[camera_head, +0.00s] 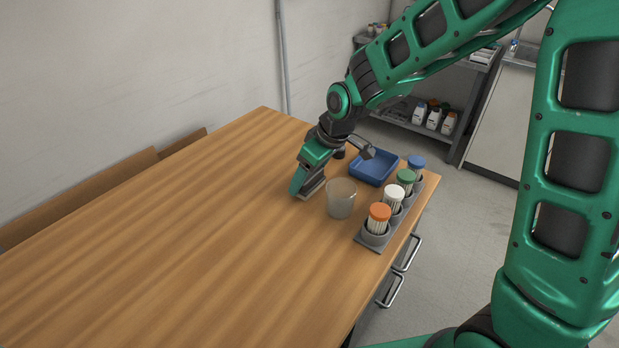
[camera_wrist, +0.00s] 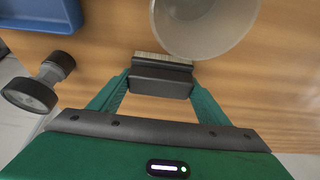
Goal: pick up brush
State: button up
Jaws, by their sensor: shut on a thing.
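My gripper (camera_head: 308,190) is low over the wooden table, just left of the clear cup. In the wrist view my gripper (camera_wrist: 161,86) is shut on the brush (camera_wrist: 161,80), which has a dark grey block and a strip of pale bristles. The brush sits between the two green fingers, with the bristles facing away from the palm. In the head view the brush is mostly hidden by the gripper, and I cannot tell whether it touches the table.
A clear cup (camera_head: 341,198) stands close by the gripper. A blue tray (camera_head: 373,181) lies behind it. A grey rack (camera_head: 369,244) with several colour-capped containers runs along the right edge. A dark dumbbell-shaped thing (camera_wrist: 40,84) shows in the wrist view. The table's left side is clear.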

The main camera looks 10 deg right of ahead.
notch_tip(320, 180, up, 4)
jog(key=shift+a+r, duration=0.15)
jog(key=shift+r, duration=0.05)
jog(key=s+a+r, duration=0.2)
jog(key=a+r, duration=0.4)
jog(key=a, duration=0.5)
jog(key=shift+s+r, duration=0.2)
jog(key=shift+r, duration=0.05)
